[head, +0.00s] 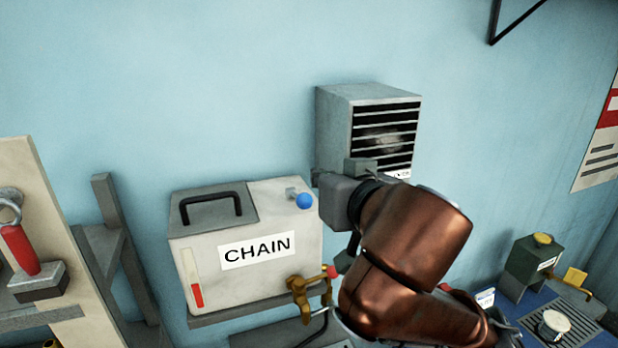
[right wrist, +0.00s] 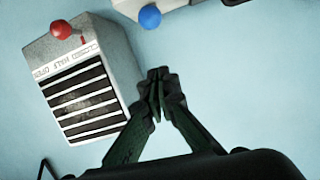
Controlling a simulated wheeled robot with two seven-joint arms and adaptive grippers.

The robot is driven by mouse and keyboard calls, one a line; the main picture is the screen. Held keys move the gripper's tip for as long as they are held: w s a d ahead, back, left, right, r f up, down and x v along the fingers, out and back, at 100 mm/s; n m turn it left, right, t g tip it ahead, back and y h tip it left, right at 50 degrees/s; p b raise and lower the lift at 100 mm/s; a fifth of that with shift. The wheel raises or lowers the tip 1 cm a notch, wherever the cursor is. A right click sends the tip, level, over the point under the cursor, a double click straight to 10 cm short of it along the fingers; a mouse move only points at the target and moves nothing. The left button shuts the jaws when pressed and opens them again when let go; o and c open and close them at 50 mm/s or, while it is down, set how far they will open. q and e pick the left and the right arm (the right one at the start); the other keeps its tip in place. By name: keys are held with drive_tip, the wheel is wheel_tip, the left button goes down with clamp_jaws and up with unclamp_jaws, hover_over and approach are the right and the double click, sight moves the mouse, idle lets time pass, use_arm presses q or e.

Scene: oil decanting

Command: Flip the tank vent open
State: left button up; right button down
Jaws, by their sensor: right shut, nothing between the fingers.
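The white tank (head: 258,278) marked CHAIN sits on a shelf against the wall, with a black handle on its lid. Its vent is a small lever with a blue ball (head: 304,201) at the top right corner; the ball also shows at the top of the right wrist view (right wrist: 150,16). The ball's exact lever angle is hard to tell. My right gripper (head: 316,178) is just right of and above the blue ball, apart from it. In the right wrist view its fingertips (right wrist: 160,74) are together and empty, below the ball. My left gripper is not in view.
A grey louvred box (head: 340,130) hangs on the wall behind my right gripper; its red knob (right wrist: 62,31) shows in the wrist view. A brass tap (head: 303,288) sticks out of the tank's front. A blue bench (head: 530,325) with a green can (head: 530,265) is at right.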

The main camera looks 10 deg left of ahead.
drive_tip(key=p, duration=0.5)
hover_over(307, 195)
drive_tip(key=w+a, duration=0.1)
drive_tip(key=w, duration=0.1)
wheel_tip(307, 195, down, 2)
drive_tip(key=s+f, duration=0.1)
drive_tip(key=s+d+f+p, duration=0.1)
drive_tip(key=f, duration=0.1)
drive_tip(key=shift+f, duration=0.2)
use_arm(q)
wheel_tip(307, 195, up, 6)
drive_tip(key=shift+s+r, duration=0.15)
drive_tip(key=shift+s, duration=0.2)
use_arm(e)
drive_tip(key=shift+f, duration=0.1)
